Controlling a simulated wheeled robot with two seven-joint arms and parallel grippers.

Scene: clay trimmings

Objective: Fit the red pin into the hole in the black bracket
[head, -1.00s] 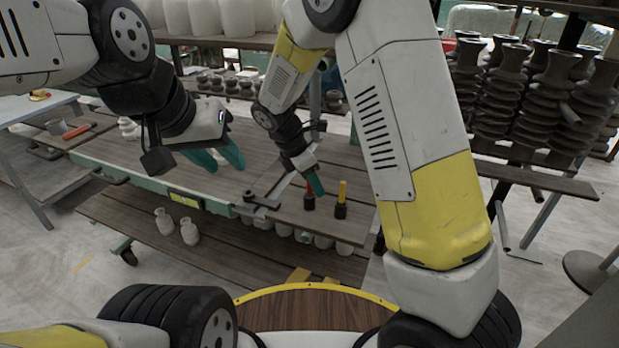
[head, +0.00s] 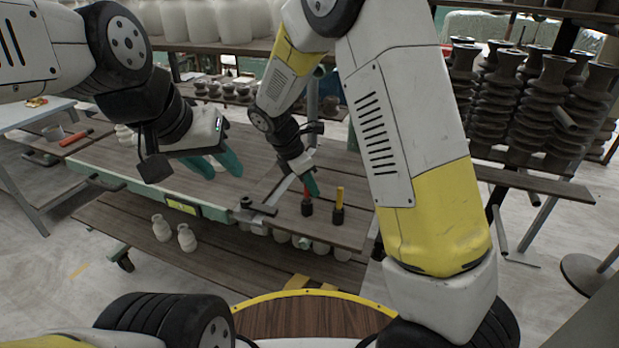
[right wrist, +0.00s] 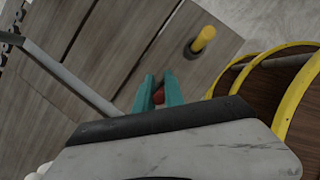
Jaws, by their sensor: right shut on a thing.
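The red pin (head: 306,194) stands upright in a dark base near the front right of the slatted table. A bit of red also shows between the teal fingertips in the right wrist view (right wrist: 158,97). My right gripper (head: 312,184) is shut on the red pin, reaching down from above; the fingers hide most of the pin in the wrist view. A dark bracket-like piece (head: 258,207) sits at the table's front edge, left of the pin; its hole cannot be made out. My left gripper (head: 217,164) is open and empty above the table, further left.
A yellow pin (head: 339,195) stands in a dark base just right of the red one; it also shows in the right wrist view (right wrist: 203,39). A grey bar (right wrist: 70,80) runs toward my right fingers. White bottles (head: 187,237) stand on the lower shelf. The table's middle is clear.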

